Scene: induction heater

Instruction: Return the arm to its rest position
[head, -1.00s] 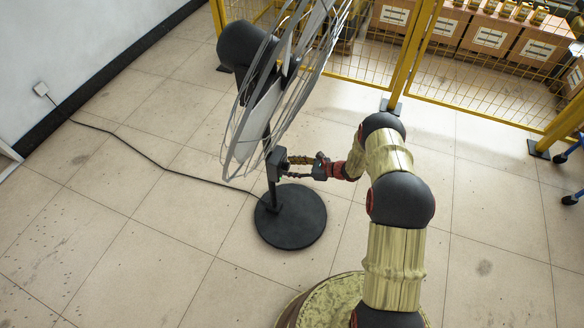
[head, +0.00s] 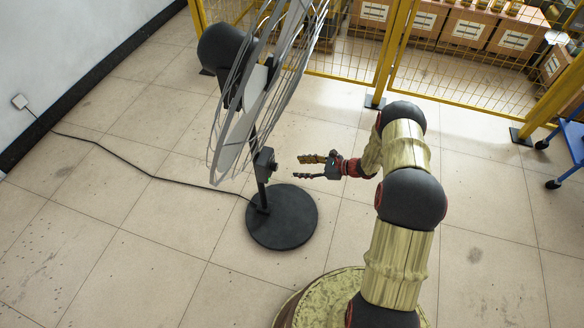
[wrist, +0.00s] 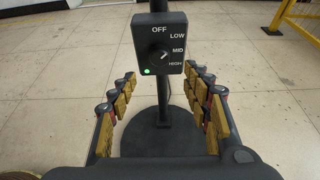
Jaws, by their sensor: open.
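My gripper (head: 312,167) is open and empty, to the right of the pedestal fan's control box (head: 265,163) and apart from it. In the wrist view my two fingers stand wide apart (wrist: 160,120), with nothing between them but the view of the fan's pole and base. The control box (wrist: 160,43) shows OFF, LOW, MID and HIGH labels. Its knob (wrist: 158,56) points up and right, about toward MID, and a green light (wrist: 147,71) is lit. My arm is bent, reaching left from my base.
The fan's cage (head: 255,95) leans above the control box, and its round black base (head: 282,216) stands on the tiled floor. A cable (head: 150,174) runs to a wall socket (head: 20,101). A yellow mesh fence (head: 385,60) stands behind.

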